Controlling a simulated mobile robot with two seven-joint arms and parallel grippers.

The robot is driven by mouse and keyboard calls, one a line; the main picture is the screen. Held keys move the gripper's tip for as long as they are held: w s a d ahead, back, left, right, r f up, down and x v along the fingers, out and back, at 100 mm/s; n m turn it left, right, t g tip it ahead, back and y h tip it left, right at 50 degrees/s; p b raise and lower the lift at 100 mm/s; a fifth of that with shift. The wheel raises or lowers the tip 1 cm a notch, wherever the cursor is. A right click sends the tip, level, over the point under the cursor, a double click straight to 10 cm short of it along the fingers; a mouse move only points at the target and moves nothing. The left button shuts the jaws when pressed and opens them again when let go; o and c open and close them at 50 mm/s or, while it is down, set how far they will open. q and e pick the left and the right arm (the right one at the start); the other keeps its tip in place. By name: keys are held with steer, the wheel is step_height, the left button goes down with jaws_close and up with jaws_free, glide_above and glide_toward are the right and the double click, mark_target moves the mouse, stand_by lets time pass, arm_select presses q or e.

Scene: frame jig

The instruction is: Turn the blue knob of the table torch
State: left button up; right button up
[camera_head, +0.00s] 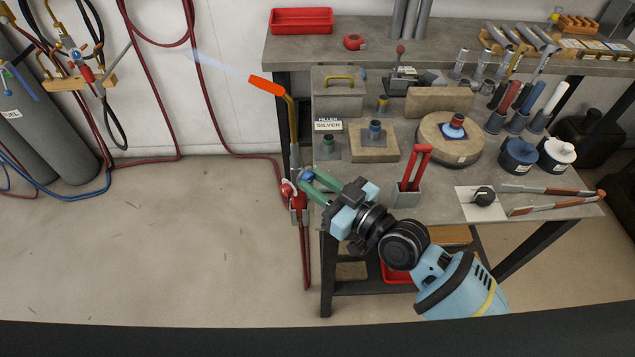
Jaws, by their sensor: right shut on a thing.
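The table torch (292,120) stands upright at the left edge of the workbench, with a brass neck and an orange tip (266,86) pointing up and left. A faint blue flame (222,66) streams from the tip. The blue knob (307,174) is on the right side of the torch's lower body and is partly hidden by the green fingers. A red knob (287,189) shows on the left side. My right gripper (306,182) reaches in from the lower right and is shut on the blue knob. My left gripper is not in view.
The workbench (340,180) holds a red-handled tool in a grey holder (416,170), a round firebrick (450,143), blocks, pots and tongs (550,190). Red hoses (208,100) and gas cylinders (45,110) stand at the left. The floor left of the bench is clear.

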steer(key=m, duration=0.3)
steer(key=shift+f, duration=0.1)
steer(key=m, duration=0.3)
steer(key=shift+t, duration=0.3)
steer(key=m, duration=0.6)
steer(key=shift+m, duration=0.3)
steer(key=o, duration=1)
steer(key=shift+s, duration=0.1)
